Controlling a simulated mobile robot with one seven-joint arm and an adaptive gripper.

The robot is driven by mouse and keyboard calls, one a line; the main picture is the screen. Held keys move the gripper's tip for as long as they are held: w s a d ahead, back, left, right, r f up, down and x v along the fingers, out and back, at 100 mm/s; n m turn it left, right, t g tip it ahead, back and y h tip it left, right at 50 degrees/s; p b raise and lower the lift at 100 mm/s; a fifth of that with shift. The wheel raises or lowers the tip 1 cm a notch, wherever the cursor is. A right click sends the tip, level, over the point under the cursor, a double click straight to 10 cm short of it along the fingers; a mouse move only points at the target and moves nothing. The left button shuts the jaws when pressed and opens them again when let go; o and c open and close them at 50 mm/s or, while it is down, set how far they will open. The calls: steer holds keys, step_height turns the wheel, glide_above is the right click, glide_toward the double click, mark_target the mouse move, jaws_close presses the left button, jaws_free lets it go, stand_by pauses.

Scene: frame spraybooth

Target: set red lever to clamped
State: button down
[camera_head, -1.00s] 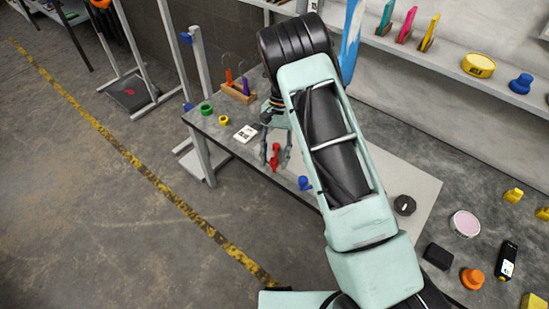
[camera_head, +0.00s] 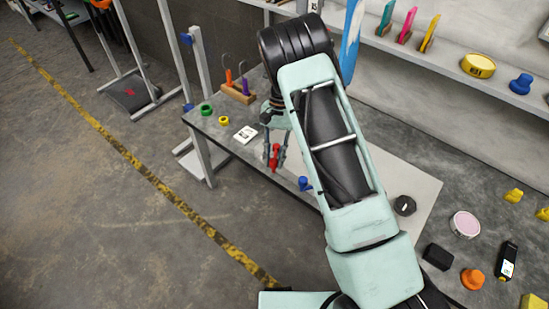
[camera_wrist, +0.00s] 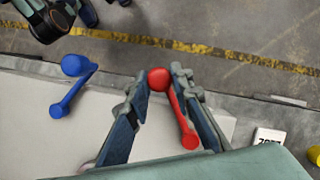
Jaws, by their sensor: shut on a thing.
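The red lever (camera_head: 274,157) stands near the front edge of the grey bench, left of my forearm. In the wrist view the red lever (camera_wrist: 176,106) runs slanted from a large round knob at the top to a smaller round end at lower right. My gripper (camera_head: 274,161) is at the lever, and its fingertips close on the knob end. In the wrist view my gripper (camera_wrist: 160,80) has its two fingers on either side of the knob. The lever's mount is hard to make out.
A blue lever (camera_wrist: 73,84) stands beside the red one; it also shows in the head view (camera_head: 305,184). A white card (camera_head: 246,134), a yellow ring (camera_head: 224,120) and a green ring (camera_head: 206,109) lie further left on the bench (camera_head: 215,130). Open floor lies beyond its front edge.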

steer(key=w+a+m+t+y+p, duration=0.1)
steer(key=w+a+m+t+y, duration=0.2)
steer(key=w+a+m, duration=0.4)
steer(key=shift+a+m+t, duration=0.5)
steer(key=shift+a+m, duration=0.45)
steer(key=shift+m, duration=2.55)
steer(key=c, duration=1.7)
jaws_free()
steer(key=v, duration=1.2)
steer(key=shift+d, duration=0.15)
steer(key=shift+w, duration=0.1)
